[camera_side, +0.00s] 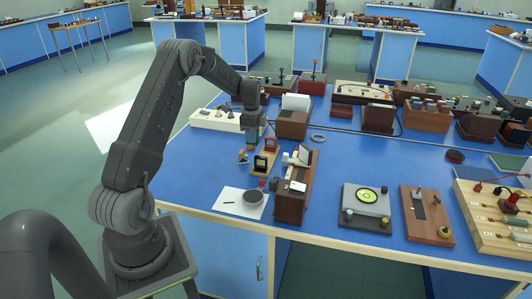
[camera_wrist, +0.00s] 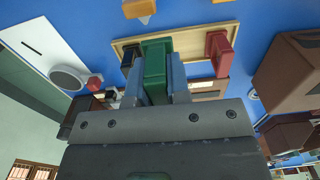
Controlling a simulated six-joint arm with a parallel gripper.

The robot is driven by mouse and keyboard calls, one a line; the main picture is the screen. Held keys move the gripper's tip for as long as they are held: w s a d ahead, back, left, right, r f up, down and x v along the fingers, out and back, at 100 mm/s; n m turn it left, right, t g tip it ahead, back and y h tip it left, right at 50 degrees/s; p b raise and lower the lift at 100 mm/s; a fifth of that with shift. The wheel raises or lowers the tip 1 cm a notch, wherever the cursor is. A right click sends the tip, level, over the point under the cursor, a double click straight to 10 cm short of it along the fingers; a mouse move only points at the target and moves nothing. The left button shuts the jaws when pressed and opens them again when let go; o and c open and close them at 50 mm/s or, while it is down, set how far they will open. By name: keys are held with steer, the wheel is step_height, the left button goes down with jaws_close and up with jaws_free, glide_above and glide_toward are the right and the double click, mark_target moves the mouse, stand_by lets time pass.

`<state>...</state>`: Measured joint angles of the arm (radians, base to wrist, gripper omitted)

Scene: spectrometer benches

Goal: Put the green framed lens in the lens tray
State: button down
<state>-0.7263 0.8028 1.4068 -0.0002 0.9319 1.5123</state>
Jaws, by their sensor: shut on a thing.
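My gripper (camera_wrist: 158,88) is shut on the green framed lens (camera_wrist: 156,58), which stands between its two blue-grey fingers in the wrist view. The lens tray (camera_wrist: 190,35) is a shallow wooden tray behind it in that view. A black framed lens (camera_wrist: 130,56) and a red framed lens (camera_wrist: 218,48) are at the tray's two ends, with the green one between them in the picture. In the side view my gripper (camera_side: 251,140) is near the tray (camera_side: 264,156); the green lens is not clear there. I cannot tell whether it touches the tray.
A long brown instrument box (camera_side: 291,203) stands right of the tray. A small orange-topped piece (camera_side: 243,156) is left of the tray. A brown box (camera_side: 291,124) stands behind.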

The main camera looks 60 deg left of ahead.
steer(key=w+f, duration=0.1)
steer(key=w+d+f, duration=0.1)
steer(key=w+d, duration=0.1)
steer(key=w, duration=0.1)
steer(key=shift+w+f, duration=0.1)
steer(key=shift+f, duration=0.3)
steer(key=shift+d+f, duration=0.1)
steer(key=shift+f, duration=1.9)
steer(key=shift+f, duration=0.2)
steer(key=c, duration=1.1)
jaws_free()
steer(key=shift+r, duration=0.1)
